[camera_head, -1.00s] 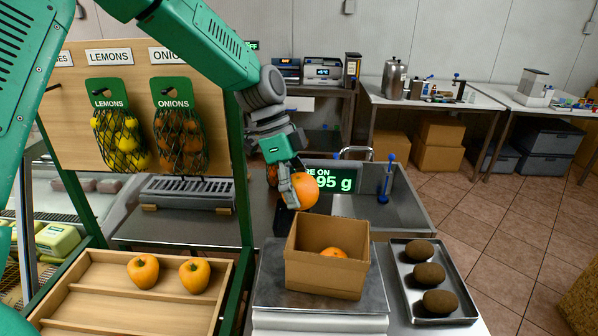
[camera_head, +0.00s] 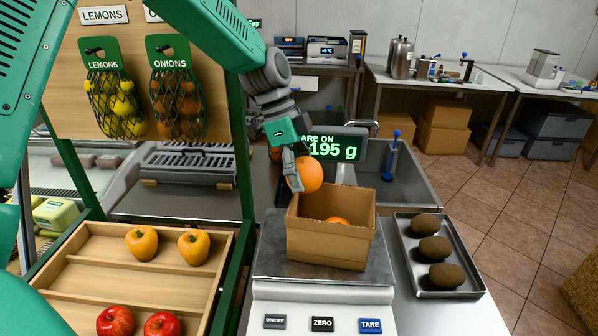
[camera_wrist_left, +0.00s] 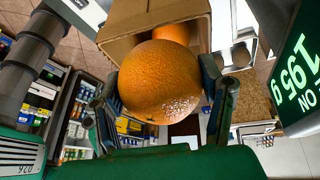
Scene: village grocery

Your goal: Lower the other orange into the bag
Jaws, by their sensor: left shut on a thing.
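My left gripper (camera_head: 296,172) is shut on an orange (camera_head: 308,174) and holds it above the back left rim of an open cardboard box (camera_head: 328,243). In the left wrist view the held orange (camera_wrist_left: 160,80) sits between both fingers, with the box (camera_wrist_left: 130,22) just beyond it. Another orange (camera_head: 338,220) lies inside the box, partly hidden by its front wall. The box stands on the metal plate of a scale (camera_head: 262,262). The scale display (camera_head: 335,149) reads 195 g, its left part covered by my gripper. I see no bag around the oranges. My right gripper is not in view.
A metal tray (camera_head: 401,272) with brown round items stands right of the scale. A wooden shelf (camera_head: 95,277) with yellow and red produce is at left. Netted lemons (camera_head: 113,105) and onions (camera_head: 178,100) hang above it. A sink (camera_head: 405,185) lies behind the tray.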

